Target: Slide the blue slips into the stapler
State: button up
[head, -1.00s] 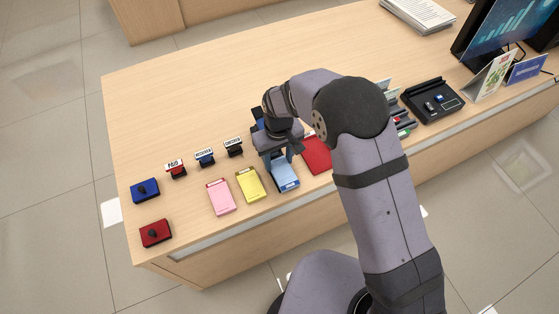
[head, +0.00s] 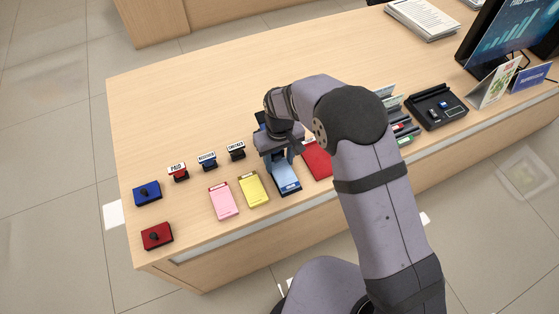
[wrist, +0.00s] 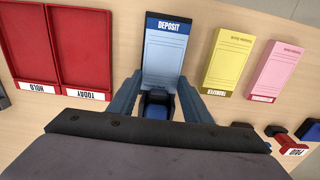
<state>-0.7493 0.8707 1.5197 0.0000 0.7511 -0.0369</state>
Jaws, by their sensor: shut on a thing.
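The blue slips (wrist: 163,55), headed DEPOSIT, lie between the two fingers of my gripper (wrist: 158,95) in the wrist view. My gripper is shut on them. In the head view, the slips (head: 286,177) extend toward the near edge of the counter below my gripper (head: 277,157). The stapler (wrist: 157,107), dark blue with a black front, sits right at the inner end of the slips. In the head view, only a bit of the stapler (head: 260,117) shows behind my gripper. Whether the slips' end is inside its mouth is hard to tell.
Yellow slips (head: 253,189) and pink slips (head: 223,200) lie to the left. Stamps (head: 207,161) stand behind them, with blue (head: 147,193) and red (head: 157,236) pads farther left. A red tray (head: 318,160) lies close on the right. The back left counter is clear.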

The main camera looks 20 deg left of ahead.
jog(key=shift+w+a, duration=0.65)
jog(key=shift+a, duration=0.05)
dwell(0.5)
jog(key=o, duration=1.2)
jog(key=shift+c, duration=0.2)
jog(key=shift+r+p, duration=2.55)
jog(key=shift+r, duration=0.95)
